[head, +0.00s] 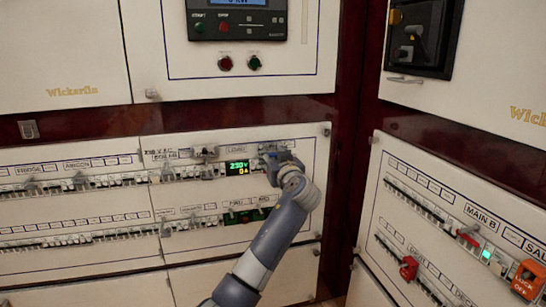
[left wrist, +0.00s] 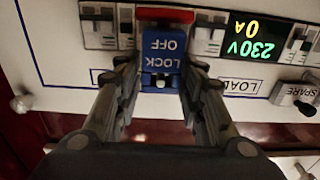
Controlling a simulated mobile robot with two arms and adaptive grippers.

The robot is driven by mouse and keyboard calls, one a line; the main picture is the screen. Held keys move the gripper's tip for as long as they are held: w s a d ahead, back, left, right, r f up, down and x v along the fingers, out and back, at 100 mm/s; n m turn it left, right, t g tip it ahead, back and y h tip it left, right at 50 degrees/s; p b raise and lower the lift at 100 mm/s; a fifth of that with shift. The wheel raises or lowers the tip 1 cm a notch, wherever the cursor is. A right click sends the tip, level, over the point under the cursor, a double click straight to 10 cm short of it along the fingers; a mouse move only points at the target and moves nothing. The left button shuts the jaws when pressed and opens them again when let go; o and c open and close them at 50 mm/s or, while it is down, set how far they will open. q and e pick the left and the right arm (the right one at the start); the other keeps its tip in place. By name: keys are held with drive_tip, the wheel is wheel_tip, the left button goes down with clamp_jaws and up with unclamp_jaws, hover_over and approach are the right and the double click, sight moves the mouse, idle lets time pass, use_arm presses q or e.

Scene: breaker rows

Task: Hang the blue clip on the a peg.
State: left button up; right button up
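The blue clip (left wrist: 163,56), marked LOCK OFF and seen upside down, sits at the breaker row in the left wrist view, with a red piece at its far end. My left gripper (left wrist: 162,72) has its two fingertips against the sides of the clip and looks shut on it. In the head view my left gripper (head: 275,158) is at the upper breaker row, right of the green display, and hides most of the clip. I cannot make out a peg marked A. My right gripper is not in view.
The lit display (head: 237,167) sits left of my gripper. A grey knob (left wrist: 22,104) sticks out at the panel corner, and another stands by the SPARE label (left wrist: 302,91). The angled right panel holds a red clip (head: 408,268) and an orange LOCK OFF tag (head: 530,280).

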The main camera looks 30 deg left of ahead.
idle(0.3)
use_arm(q)
drive_tip(key=v, duration=1.2)
idle(0.7)
